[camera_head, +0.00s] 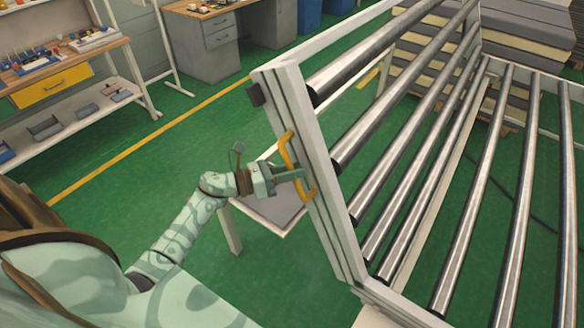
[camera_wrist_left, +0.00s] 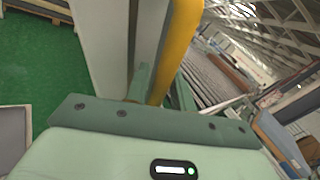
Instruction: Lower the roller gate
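The roller gate (camera_head: 318,180) is a pale metal frame with steel rollers. It stands tilted up at the centre right of the head view, at the end of the roller conveyor (camera_head: 482,195). A yellow handle (camera_head: 287,150) is on its near outer side; it also shows as a thick yellow bar in the left wrist view (camera_wrist_left: 180,45). My left gripper (camera_head: 298,173) is at the handle, with a finger on each side of the bar and both close against it (camera_wrist_left: 162,88). My right gripper is not in view.
Layered mattresses (camera_head: 490,45) are stacked behind the gate. A workbench with a yellow drawer (camera_head: 52,86) is at the far left. Green floor (camera_head: 130,165) between is clear.

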